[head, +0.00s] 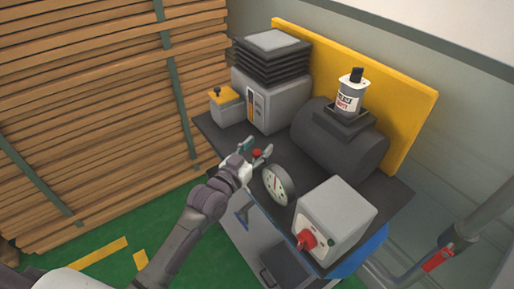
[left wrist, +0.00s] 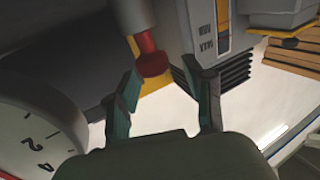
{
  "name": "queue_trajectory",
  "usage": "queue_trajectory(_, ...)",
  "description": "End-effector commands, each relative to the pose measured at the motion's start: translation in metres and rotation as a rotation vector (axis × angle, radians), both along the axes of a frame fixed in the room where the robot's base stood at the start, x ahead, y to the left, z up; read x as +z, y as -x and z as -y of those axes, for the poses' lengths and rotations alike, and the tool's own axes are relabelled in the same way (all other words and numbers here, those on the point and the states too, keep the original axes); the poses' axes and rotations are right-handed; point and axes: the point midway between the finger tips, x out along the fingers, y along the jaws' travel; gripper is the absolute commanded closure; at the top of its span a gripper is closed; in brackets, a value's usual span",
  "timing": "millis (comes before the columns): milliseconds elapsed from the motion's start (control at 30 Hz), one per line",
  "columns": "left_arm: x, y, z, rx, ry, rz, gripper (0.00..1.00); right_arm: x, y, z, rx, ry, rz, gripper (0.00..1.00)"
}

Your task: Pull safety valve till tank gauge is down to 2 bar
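The red safety valve knob (head: 257,154) sits at the front edge of the dark bench, just left of the tank gauge. In the left wrist view the knob (left wrist: 153,62) is on a short red stem, just beyond and between the fingertips. My left gripper (head: 256,150) is open, with its green-grey fingers apart on either side of the knob; the fingers (left wrist: 162,85) show no grip on it. The round white gauge (head: 277,185) faces front; in the left wrist view its dial (left wrist: 35,130) shows 2 and 4. I cannot read the needle. My right gripper is out of view.
A dark tank (head: 338,147) with a grease can (head: 350,98) stands behind. A grey box with a red switch (head: 306,240) is right of the gauge. A grey bellows unit (head: 270,95) stands back left. Stacked planks (head: 90,110) fill the left; green floor (head: 190,255) is in front.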

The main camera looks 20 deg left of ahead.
Motion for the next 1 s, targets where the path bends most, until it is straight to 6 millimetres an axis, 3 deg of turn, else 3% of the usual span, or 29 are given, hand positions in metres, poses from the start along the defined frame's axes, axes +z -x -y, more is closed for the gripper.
queue_trajectory(267, -0.001, 0.006, -0.002, 0.000, -0.001, -0.002, 0.47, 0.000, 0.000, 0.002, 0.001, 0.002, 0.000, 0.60)
queue_trajectory(700, -0.001, 0.088, -0.024, -0.001, -0.002, -0.003, 0.47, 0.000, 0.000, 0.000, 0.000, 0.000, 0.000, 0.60)
queue_trajectory(1000, -0.001, 0.115, -0.032, 0.000, 0.000, -0.001, 0.47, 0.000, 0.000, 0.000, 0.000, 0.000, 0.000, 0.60)
